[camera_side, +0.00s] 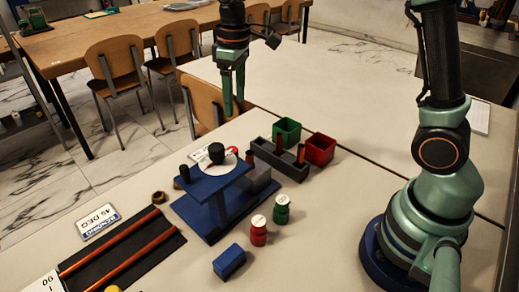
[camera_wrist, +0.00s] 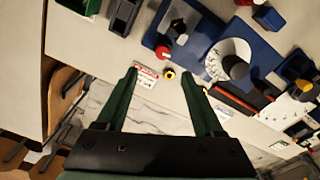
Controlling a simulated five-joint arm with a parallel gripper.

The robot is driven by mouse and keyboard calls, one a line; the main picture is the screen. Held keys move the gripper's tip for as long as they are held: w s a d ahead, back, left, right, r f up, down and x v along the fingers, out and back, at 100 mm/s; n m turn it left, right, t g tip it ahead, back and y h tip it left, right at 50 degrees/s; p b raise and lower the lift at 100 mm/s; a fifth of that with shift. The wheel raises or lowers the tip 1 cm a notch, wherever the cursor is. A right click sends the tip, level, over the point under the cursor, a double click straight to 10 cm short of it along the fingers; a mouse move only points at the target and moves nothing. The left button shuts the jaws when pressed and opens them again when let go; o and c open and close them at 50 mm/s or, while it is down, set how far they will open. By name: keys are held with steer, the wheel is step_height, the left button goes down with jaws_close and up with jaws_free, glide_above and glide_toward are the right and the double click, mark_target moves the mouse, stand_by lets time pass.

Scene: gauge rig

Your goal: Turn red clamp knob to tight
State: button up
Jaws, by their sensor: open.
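The blue gauge rig (camera_side: 200,186) stands on the table, with a white dial (camera_side: 222,166) and a black knob (camera_side: 216,152) on top. A small red part, which looks like the clamp knob (camera_side: 232,150), shows partly hidden behind the black knob. In the wrist view the red knob (camera_wrist: 163,52) sits at the edge of the blue rig (camera_wrist: 158,28), beyond my fingertips, and the white dial (camera_wrist: 229,50) is to its right. My gripper (camera_side: 233,112) hangs above and behind the rig, apart from it. Its fingers are spread and empty, as the wrist view also shows (camera_wrist: 158,73).
A grey tray (camera_side: 262,151) with upright brown pegs, a green box (camera_side: 287,131) and a red box (camera_side: 320,148) stand behind right. Red (camera_side: 258,232) and green (camera_side: 281,210) bottles and a blue block (camera_side: 229,262) stand in front. A dark rail board (camera_side: 125,250) lies left.

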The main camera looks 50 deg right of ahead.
steer(key=s+d+r+m+t, duration=0.2)
steer(key=s, duration=0.5)
steer(key=s+d+r+m+t, duration=0.2)
steer(key=s+d+m+t, duration=0.1)
steer(key=s, duration=0.4)
steer(key=shift+s+r, duration=0.25)
steer(key=shift+s, duration=0.15)
stand_by(0.5)
steer(key=n+g, duration=0.4)
steer(key=g, duration=0.1)
glide_above(232, 150)
step_height(232, 150, down, 7)
step_height(232, 150, down, 11)
steer(key=shift+f, duration=0.2)
